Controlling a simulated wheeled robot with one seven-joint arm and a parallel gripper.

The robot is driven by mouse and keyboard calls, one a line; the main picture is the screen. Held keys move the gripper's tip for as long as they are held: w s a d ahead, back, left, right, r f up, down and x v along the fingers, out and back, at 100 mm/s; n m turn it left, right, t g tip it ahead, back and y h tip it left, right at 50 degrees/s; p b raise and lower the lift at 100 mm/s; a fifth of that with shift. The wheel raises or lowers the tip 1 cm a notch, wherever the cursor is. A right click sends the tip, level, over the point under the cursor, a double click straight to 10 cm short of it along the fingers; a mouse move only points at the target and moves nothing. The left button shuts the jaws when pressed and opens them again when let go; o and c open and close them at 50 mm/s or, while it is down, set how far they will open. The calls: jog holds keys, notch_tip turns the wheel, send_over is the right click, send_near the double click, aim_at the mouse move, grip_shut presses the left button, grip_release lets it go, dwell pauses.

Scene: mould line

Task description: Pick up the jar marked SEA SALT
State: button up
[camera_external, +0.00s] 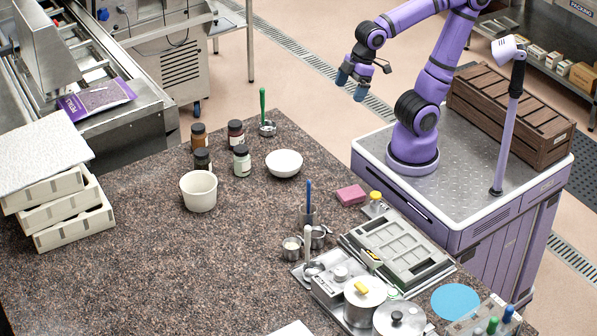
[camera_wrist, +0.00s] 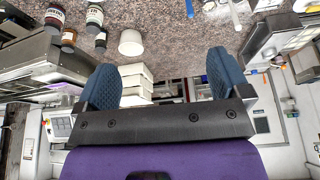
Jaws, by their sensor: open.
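Several dark-lidded jars stand together on the speckled counter (camera_external: 130,225). One jar with pale contents and a light label (camera_external: 242,163) stands at the front right of the group; it also shows in the wrist view (camera_wrist: 95,17). The others are a dark red jar (camera_external: 236,135), a brown jar (camera_external: 199,138) and a dark jar (camera_external: 203,162). The label words are too small to read surely, so I cannot tell which says SEA SALT. My gripper (camera_external: 351,86) is open and empty, raised well right of the jars; its blue fingers are wide apart in the wrist view (camera_wrist: 162,82).
A cream pot (camera_external: 198,192) and a white bowl (camera_external: 284,163) stand close to the jars. A green-handled tool (camera_external: 264,110) stands behind them. A pink sponge (camera_external: 351,194), cups and a scale lie to the right. White trays (camera_external: 70,222) are stacked at left. The counter's front left is clear.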

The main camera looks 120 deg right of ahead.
jog(key=w+d+f+m+g, duration=0.1)
jog(key=w+d+f, duration=0.2)
jog(key=w+d, duration=0.45)
jog(key=m+g, duration=0.3)
send_over(242, 157)
jog(key=d, duration=0.2)
jog(key=f, duration=1.4)
jog(key=s+f, duration=0.1)
jog(key=f, duration=0.6)
jog(key=shift+d+f, duration=0.3)
jog(key=shift+f, duration=0.2)
notch_tip(242, 157, down, 5)
jog(key=shift+f, duration=0.1)
jog(key=shift+a+f, duration=0.15)
jog(key=shift+f, duration=1.2)
jog(key=shift+a+f, duration=0.1)
jog(key=shift+f, duration=1.25)
jog(key=shift+c, duration=0.4)
